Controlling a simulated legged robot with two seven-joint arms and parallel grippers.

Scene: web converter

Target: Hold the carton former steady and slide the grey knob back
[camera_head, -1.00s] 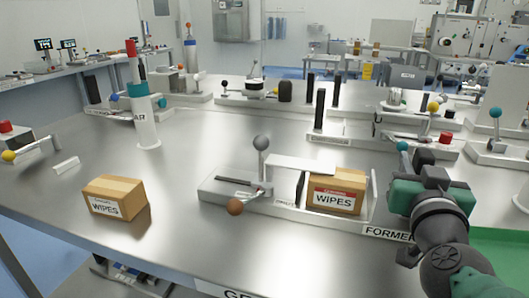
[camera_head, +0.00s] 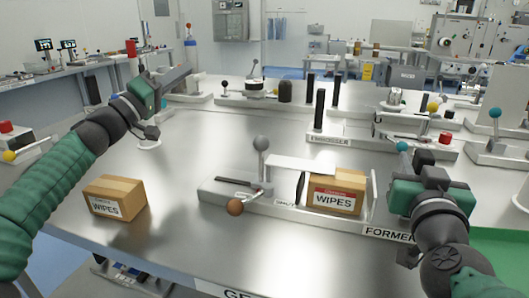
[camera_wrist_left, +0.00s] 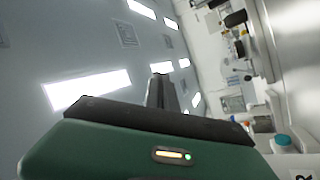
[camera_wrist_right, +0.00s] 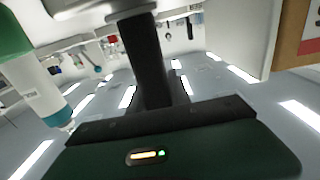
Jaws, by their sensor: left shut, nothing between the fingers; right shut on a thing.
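The carton former (camera_head: 275,210) is a low pale unit at the front of the steel table, labelled FORMER. Its grey ball knob (camera_head: 261,143) stands upright on a lever beside a dark slot at the left part. A brown ball (camera_head: 235,207) sits low in front. A WIPES carton (camera_head: 336,192) stands in its right part. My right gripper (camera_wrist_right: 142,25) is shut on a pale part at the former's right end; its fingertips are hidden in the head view. My left gripper (camera_head: 186,72) is shut and empty, raised at the left rear, far from the knob; its fingers show in the left wrist view (camera_wrist_left: 161,90).
A loose WIPES carton (camera_head: 115,197) lies on the table left of the former. Other lever stations (camera_head: 255,95) and black posts (camera_head: 319,108) stand behind. The steel table (camera_head: 190,155) is clear between the left arm and the knob.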

